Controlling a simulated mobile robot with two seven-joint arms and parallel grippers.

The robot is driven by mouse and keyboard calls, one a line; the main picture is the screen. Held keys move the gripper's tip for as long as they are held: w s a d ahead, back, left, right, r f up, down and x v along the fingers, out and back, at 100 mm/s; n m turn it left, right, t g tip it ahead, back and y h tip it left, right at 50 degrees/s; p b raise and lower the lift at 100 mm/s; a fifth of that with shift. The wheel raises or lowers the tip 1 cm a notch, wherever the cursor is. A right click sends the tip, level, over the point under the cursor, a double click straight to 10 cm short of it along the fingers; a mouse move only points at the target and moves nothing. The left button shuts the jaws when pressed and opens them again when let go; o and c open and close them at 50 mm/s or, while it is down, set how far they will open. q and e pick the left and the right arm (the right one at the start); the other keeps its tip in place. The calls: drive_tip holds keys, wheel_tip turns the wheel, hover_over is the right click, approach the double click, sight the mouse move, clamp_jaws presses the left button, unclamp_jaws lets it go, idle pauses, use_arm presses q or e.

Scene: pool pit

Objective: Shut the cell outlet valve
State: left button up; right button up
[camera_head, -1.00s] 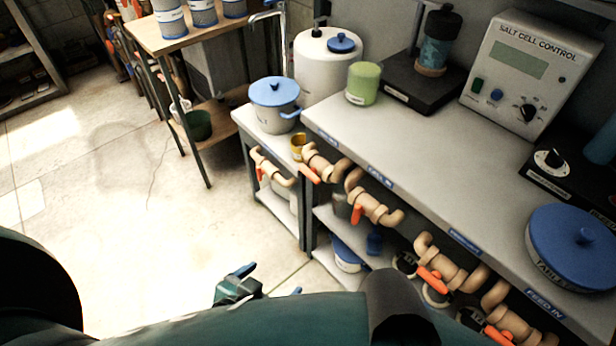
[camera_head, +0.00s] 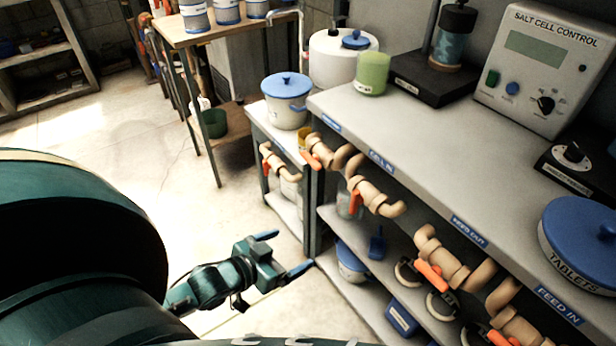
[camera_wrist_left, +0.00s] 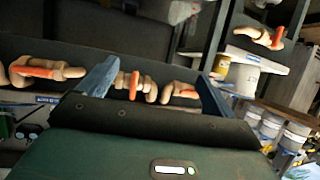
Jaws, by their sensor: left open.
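Tan pipe valves with orange handles line the front edge of the grey bench. The valve nearest the bench's far corner (camera_head: 328,152) sits under a label too small to read; its handle (camera_head: 312,160) lies roughly along the pipe. It also shows in the left wrist view (camera_wrist_left: 180,91). The valve beside it (camera_head: 376,196), near the "CELL IN" label (camera_head: 381,161), has its handle (camera_head: 354,201) hanging across the pipe. My left gripper (camera_head: 283,252) is open and empty, below and left of these valves, apart from them. In the left wrist view its fingers (camera_wrist_left: 158,70) frame both valves. My right gripper is out of view.
Another valve (camera_head: 277,162) is on the lower stand at left. Two more valves (camera_head: 440,258) (camera_head: 515,325) are at right, one near "FEED IN" (camera_head: 558,305). A shelf below holds a blue scoop (camera_head: 377,245). Open floor (camera_head: 150,160) lies left of the bench.

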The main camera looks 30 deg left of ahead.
use_arm(q)
drive_tip(key=w+a+t+h+b, duration=0.1)
drive_tip(key=w+a+t+b, duration=0.1)
drive_tip(key=w+a+b, duration=0.45)
drive_tip(key=m+t+h+b, duration=0.1)
drive_tip(key=m+t+h, duration=0.1)
drive_tip(key=h, duration=0.1)
approach(308, 161)
drive_tip(key=b+x, duration=0.2)
drive_tip(key=x, duration=0.5)
drive_tip(key=shift+b, duration=0.3)
drive_tip(key=shift+w+d, duration=0.15)
drive_tip(key=shift+w, duration=0.4)
drive_tip(key=shift+w+d, duration=0.1)
drive_tip(key=shift+w, duration=0.05)
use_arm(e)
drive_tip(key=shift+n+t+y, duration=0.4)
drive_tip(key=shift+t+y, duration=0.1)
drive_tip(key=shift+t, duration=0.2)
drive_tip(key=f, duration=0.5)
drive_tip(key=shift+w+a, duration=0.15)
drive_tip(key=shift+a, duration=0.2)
use_arm(q)
drive_tip(key=shift+c, duration=0.3)
drive_tip(key=c, duration=0.9)
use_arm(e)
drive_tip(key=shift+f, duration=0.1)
